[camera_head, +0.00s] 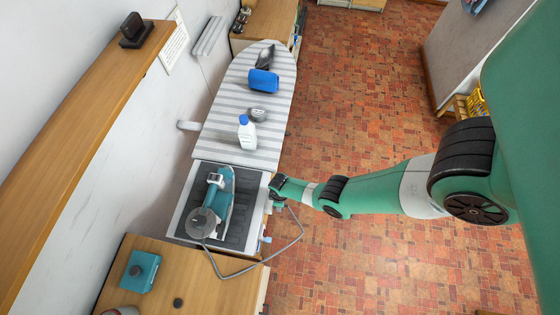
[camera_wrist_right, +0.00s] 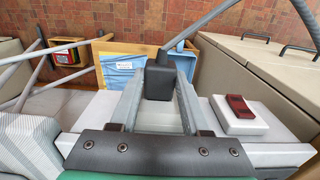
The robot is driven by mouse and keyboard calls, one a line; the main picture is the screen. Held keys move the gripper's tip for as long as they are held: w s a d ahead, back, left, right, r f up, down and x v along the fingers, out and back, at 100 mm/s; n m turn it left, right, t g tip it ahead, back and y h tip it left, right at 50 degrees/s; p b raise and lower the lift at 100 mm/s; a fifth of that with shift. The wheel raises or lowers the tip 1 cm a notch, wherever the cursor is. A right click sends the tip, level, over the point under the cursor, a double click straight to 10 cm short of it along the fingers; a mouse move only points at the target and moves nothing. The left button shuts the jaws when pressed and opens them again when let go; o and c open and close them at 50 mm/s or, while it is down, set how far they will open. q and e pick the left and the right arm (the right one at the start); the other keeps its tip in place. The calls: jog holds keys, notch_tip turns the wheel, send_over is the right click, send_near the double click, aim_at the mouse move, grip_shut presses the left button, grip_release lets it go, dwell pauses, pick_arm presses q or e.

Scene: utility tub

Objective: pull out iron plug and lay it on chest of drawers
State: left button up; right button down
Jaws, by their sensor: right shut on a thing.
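The iron (camera_head: 222,205), teal and grey, lies on the dark rest at the near end of the ironing board. Its grey cord (camera_head: 302,232) loops out over the floor side and back up to my right gripper (camera_head: 274,190). In the right wrist view, my right gripper (camera_wrist_right: 158,92) is shut on the dark grey plug (camera_wrist_right: 158,82), with the cord (camera_wrist_right: 205,20) leading from its top. Whether the plug still sits in a socket is hidden. The wooden chest of drawers (camera_head: 205,290) stands at the near end of the board. My left gripper is out of view.
A white switch box with a red rocker (camera_wrist_right: 240,105) is right of the plug. On the striped board (camera_head: 220,130) stand a white bottle (camera_head: 246,135) and a blue item (camera_head: 263,81). A teal box (camera_head: 141,271) and a dark disc (camera_head: 178,302) are on the chest, with bare wood between.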

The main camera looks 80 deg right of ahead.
jog(key=shift+s, duration=0.15)
jog(key=shift+s+p, duration=1.05)
jog(key=shift+s, duration=1)
jog(key=shift+s, duration=0.15)
jog(key=shift+r, duration=0.1)
